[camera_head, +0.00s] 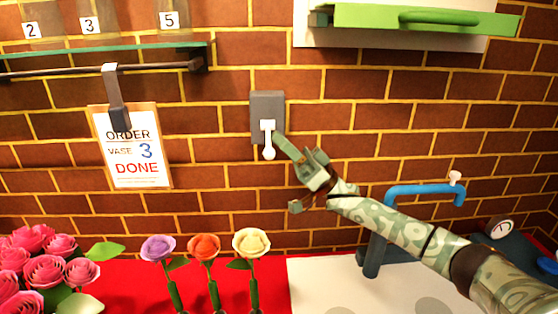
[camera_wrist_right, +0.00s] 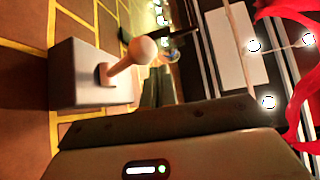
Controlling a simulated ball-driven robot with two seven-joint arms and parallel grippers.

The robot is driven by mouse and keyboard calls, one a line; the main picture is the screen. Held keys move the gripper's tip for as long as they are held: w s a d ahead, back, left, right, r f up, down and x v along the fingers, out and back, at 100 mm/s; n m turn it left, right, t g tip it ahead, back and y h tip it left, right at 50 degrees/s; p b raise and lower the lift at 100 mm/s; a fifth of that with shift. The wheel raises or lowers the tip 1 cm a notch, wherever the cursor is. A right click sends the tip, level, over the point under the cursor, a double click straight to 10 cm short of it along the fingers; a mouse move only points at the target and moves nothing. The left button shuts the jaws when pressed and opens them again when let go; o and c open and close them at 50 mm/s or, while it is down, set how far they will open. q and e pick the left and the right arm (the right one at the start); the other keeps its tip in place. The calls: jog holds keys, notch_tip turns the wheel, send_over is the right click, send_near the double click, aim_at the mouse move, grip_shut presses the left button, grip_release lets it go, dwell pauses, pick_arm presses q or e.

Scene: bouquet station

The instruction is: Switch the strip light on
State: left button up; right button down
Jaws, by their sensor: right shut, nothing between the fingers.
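A grey switch box (camera_head: 266,104) is fixed to the brick wall, with a white ball-ended lever (camera_head: 268,153) that points down. In the right wrist view the box (camera_wrist_right: 75,80) and its lever (camera_wrist_right: 146,48) show close up. My right gripper (camera_head: 277,137) is shut and empty, its fingertips just right of the lever, near its upper part. I cannot tell whether they touch it. No strip light can be made out for certain. My left gripper is not in view.
An order card (camera_head: 136,160) hangs left of the switch from a rail (camera_head: 60,71) under a glass shelf (camera_head: 80,50). A green handled panel (camera_head: 425,18) is at top right. Single flowers (camera_head: 205,248) stand below. A blue tap (camera_head: 420,189) stands right, behind my forearm.

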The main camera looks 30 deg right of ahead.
jog(key=v, duration=0.7)
jog(key=shift+d+f, duration=0.15)
jog(key=shift+d, duration=0.05)
dwell(0.4)
